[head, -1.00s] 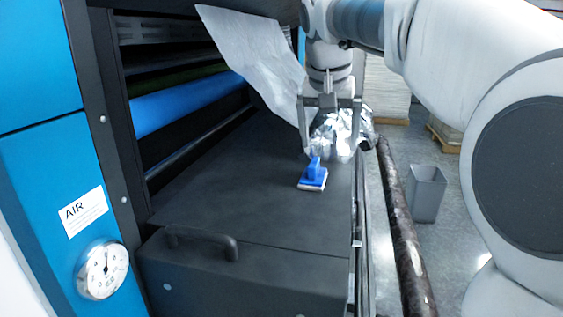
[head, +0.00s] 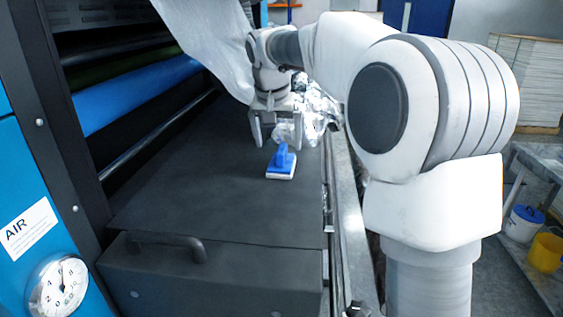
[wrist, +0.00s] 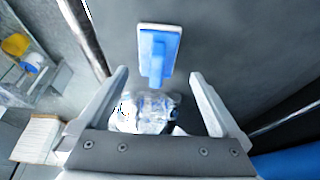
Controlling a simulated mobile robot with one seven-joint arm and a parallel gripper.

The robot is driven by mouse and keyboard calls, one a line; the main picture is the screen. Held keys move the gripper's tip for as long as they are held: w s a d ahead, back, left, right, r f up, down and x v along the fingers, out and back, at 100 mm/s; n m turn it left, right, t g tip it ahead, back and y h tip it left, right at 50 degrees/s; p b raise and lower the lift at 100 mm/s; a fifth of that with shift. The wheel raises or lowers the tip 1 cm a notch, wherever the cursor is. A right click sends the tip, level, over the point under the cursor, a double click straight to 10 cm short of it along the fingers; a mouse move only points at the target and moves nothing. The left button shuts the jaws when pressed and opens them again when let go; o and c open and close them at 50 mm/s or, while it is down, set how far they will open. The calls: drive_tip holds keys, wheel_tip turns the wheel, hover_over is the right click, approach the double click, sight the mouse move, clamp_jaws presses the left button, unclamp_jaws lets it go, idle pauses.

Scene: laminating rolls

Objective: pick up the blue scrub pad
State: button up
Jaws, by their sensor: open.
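The blue scrub pad (head: 281,162) has a blue upright handle and a white base. It lies on the dark flat top of the machine, near its right edge. It also shows in the wrist view (wrist: 160,48), beyond my fingertips, with its handle pointing toward the gap between them. My gripper (head: 276,143) is open and empty, pointing down just behind the pad in the head view. In the wrist view the two fingers (wrist: 159,76) stand wide apart, and the pad lines up with the gap. Nothing hides the pad.
A crumpled clear or silvery wrap (head: 312,112) lies just behind the pad, close to my gripper. A translucent sheet (head: 208,45) hangs at the back left. A blue roller (head: 135,95) runs along the left. The black surface in front of the pad is clear.

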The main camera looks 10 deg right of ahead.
sight(282, 147)
drive_tip(key=shift+d+p+x, duration=0.1)
drive_tip(key=shift+p+x, duration=0.2)
drive_tip(key=shift+x, duration=1.45)
drive_tip(key=shift+d+p+x, duration=0.15)
drive_tip(key=shift+p+x, duration=0.1)
drive_tip(key=shift+x, duration=1.45)
drive_tip(key=shift+r, duration=0.1)
drive_tip(key=c, duration=1.3)
drive_tip(key=shift+o, duration=0.2)
drive_tip(key=shift+r, duration=0.1)
drive_tip(key=shift+w+r, duration=0.1)
drive_tip(key=shift+r, duration=0.45)
wheel_tip(282, 147, up, 3)
drive_tip(key=shift+f, duration=0.2)
drive_tip(key=s+d+r+b, duration=0.2)
drive_tip(key=s+d+r, duration=0.3)
drive_tip(key=d, duration=0.5)
drive_tip(key=shift+v, duration=1.1)
drive_tip(key=shift+d, duration=0.25)
